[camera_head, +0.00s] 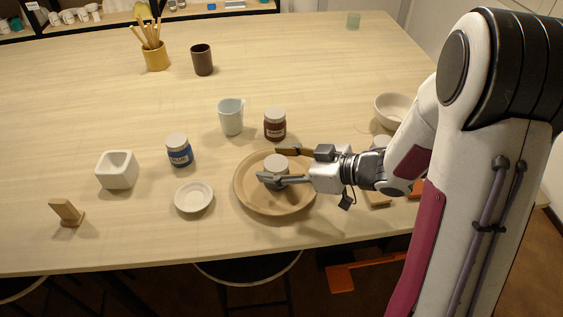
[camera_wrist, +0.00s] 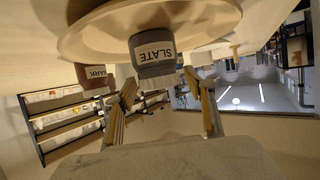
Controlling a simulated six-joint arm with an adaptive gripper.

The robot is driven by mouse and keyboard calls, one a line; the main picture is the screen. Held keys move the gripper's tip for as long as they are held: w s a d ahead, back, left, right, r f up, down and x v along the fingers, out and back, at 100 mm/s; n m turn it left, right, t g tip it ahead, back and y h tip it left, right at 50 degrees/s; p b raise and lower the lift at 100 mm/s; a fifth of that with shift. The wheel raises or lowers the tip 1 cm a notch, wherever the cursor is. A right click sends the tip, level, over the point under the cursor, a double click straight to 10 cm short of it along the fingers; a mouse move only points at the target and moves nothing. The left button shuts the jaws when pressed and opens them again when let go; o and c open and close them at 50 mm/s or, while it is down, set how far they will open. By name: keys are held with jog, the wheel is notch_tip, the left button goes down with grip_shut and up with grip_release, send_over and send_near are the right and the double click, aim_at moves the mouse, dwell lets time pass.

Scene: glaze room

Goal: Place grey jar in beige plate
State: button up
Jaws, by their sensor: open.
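The grey jar (camera_head: 276,163) with a pale lid stands in the beige plate (camera_head: 243,191). In the wrist view the jar (camera_wrist: 153,50) shows a label reading SLATE and sits on the plate (camera_wrist: 100,33), which appears upside down there. My gripper (camera_head: 271,165) is open, its two fingers on either side of the jar in the head view. In the wrist view the open fingers (camera_wrist: 160,85) point at the jar with a gap between them. I cannot tell whether either finger touches it. The near finger hides part of the jar's lower body in the head view.
Close behind the plate stand a red-brown jar (camera_head: 275,126) and a pale mug (camera_head: 231,118). To the left are a blue jar (camera_head: 179,152), a small white dish (camera_head: 194,197) and a white square pot (camera_head: 117,171). A white bowl (camera_head: 394,109) is at right.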

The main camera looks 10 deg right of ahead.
jog(key=shift+r, duration=0.15)
jog(key=shift+s+d+r, duration=0.2)
jog(key=shift+d, duration=0.1)
jog(key=v, duration=1.1)
jog(key=shift+d, duration=0.1)
dwell(0.7)
